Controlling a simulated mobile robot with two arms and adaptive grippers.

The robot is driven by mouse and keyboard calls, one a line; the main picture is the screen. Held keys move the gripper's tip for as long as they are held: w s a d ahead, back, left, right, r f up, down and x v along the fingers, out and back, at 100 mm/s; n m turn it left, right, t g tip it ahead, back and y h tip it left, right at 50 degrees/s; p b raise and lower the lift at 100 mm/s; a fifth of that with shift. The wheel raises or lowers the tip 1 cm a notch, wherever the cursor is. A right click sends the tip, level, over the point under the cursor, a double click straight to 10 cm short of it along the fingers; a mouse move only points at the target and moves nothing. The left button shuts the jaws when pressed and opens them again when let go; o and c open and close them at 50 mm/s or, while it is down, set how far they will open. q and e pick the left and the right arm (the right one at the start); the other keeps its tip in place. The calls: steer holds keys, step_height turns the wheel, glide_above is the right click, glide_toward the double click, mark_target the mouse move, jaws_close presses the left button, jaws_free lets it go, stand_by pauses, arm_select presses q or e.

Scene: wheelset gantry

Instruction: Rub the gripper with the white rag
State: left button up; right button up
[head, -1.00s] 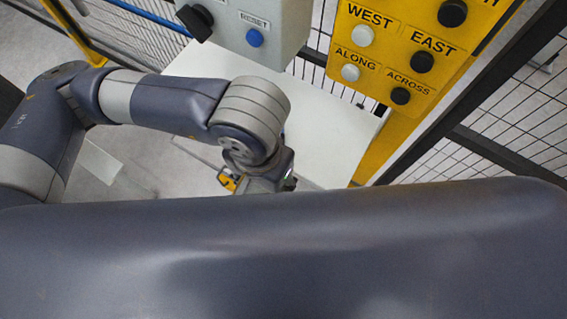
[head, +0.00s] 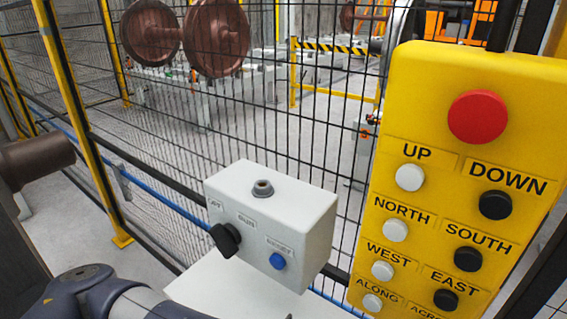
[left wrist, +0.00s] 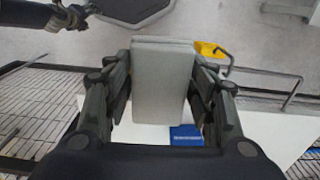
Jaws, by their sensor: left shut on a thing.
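In the left wrist view my left gripper (left wrist: 162,62) is shut on a pale grey-white, flat rectangular thing with a crease across its upper part (left wrist: 162,95), which looks like the folded white rag. The fingers press on its left and right sides. It is held above a white surface. In the head view only part of my left arm shows at the bottom left; the left gripper and the rag are out of that view.
A grey control box (head: 270,225) with a black knob and a blue button stands before a mesh fence (head: 320,110). A yellow button panel (head: 458,165) is at the right. A white tabletop (head: 215,285) lies below the box. A blue thing (left wrist: 186,135) lies beneath the rag.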

arm_select(q)
steer(key=w+a+r+n, duration=0.2)
steer(key=w+a+n, duration=0.1)
steer(key=w+a, duration=0.3)
steer(key=w+a+r+n, duration=0.2)
steer(key=w+a+n, duration=0.1)
steer(key=w+a, duration=0.4)
steer(key=a, duration=0.3)
steer(key=shift+w+r+p, duration=0.2)
steer(key=shift+r+p, duration=0.05)
steer(key=shift+p, duration=0.15)
